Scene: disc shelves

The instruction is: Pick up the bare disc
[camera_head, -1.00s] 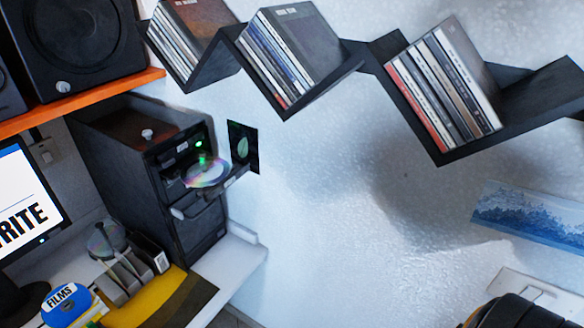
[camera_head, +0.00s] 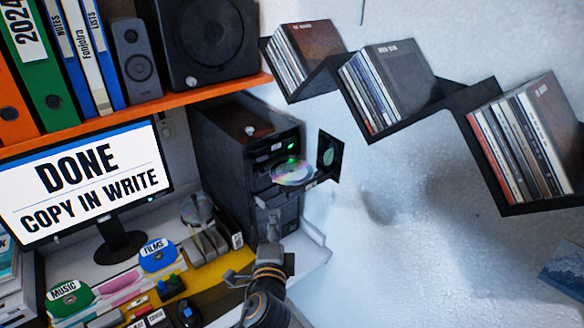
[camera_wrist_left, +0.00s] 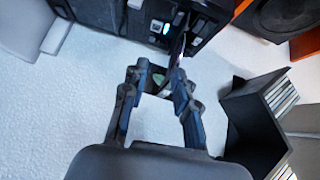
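A bare shiny disc (camera_head: 293,172) lies on the pulled-out tray of a black disc drive tower (camera_head: 225,150) in the head view. In the left wrist view, a thin disc edge (camera_wrist_left: 177,46) shows beside the tower front, seen almost edge-on. My left gripper (camera_head: 274,242) is below the tray in the head view, apart from the disc. In the left wrist view its fingers (camera_wrist_left: 157,82) are spread with nothing held between them. My right gripper is not in view.
A monitor (camera_head: 90,185) reads "DONE COPY IN WRITE". An orange shelf (camera_head: 130,112) with a speaker is above.

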